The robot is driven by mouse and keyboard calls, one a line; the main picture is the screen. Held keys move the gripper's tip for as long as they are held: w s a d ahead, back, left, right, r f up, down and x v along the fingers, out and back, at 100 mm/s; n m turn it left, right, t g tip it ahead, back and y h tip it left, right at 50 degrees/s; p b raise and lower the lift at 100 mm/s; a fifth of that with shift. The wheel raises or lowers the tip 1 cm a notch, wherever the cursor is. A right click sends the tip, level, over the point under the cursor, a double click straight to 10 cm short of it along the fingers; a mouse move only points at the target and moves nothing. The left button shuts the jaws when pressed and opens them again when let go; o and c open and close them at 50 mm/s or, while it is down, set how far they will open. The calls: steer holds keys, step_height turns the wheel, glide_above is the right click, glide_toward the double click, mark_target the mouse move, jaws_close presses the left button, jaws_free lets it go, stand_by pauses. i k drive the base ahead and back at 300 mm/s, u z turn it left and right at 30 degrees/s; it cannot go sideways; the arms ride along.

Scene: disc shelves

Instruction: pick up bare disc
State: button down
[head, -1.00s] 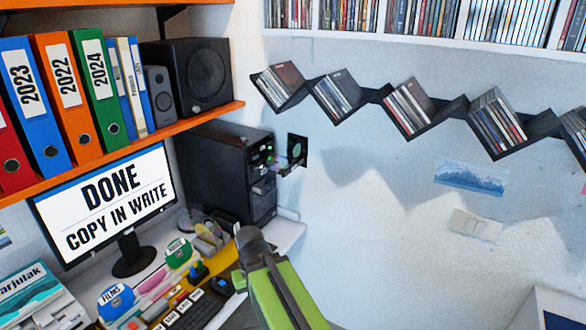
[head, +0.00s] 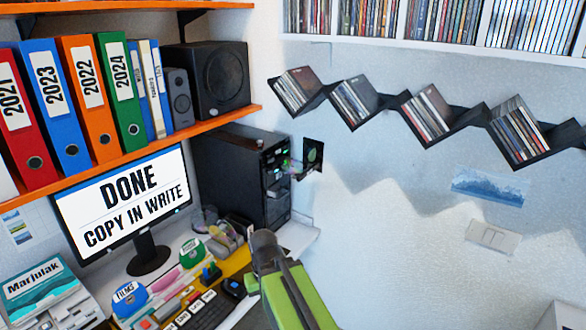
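The black computer tower (head: 240,170) stands at the back of the desk, beside the wall. A small shiny disc-like thing (head: 292,167) with green and pink glints sticks out from the tower's front, at a drive slot. It is small and partly blurred, so I cannot tell its exact outline. My green and grey arm rises from the bottom middle, and its dark end, my gripper (head: 264,243), is below and in front of the tower, apart from the disc. Its fingers cannot be made out.
A monitor (head: 125,205) reading "DONE COPY IN WRITE" stands left of the tower. An orange shelf (head: 130,152) with binders and speakers hangs above. A black square panel (head: 314,152) is on the wall beside the drive.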

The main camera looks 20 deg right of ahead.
mark_target(284, 166)
steer(key=u, duration=0.5)
steer(key=i, duration=0.85)
steer(key=u, duration=4.05)
steer(key=i, duration=0.05)
steer(key=z, duration=2.4)
steer(key=k, duration=0.85)
steer(key=z, duration=0.15)
steer(key=i, duration=0.85)
steer(key=u, duration=0.05)
